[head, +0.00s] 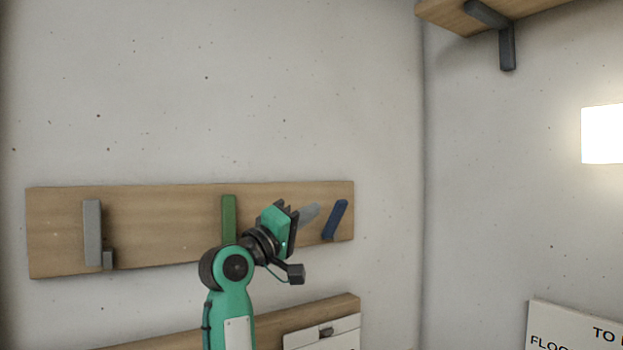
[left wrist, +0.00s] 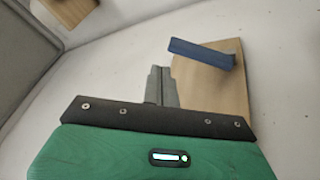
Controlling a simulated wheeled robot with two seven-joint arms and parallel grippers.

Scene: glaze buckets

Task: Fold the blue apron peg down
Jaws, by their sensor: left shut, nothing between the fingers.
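The blue peg (head: 335,220) is at the right end of a wooden wall board (head: 165,225) in the head view. It leans, its top toward the right. In the left wrist view the blue peg (left wrist: 202,53) juts from the end of the board (left wrist: 222,88). My left gripper (head: 312,212) is just left of the blue peg in the head view, its grey fingers pointing right toward it. The fingers (left wrist: 161,85) are shut and empty, and show apart from the peg in the left wrist view. My right gripper is not in view.
A green peg (head: 229,218) and a grey peg (head: 93,232) are further left on the board. A lower board (head: 338,306) with a white card is below. A bracketed shelf (head: 455,18) is at upper right. The wall above the pegs is bare.

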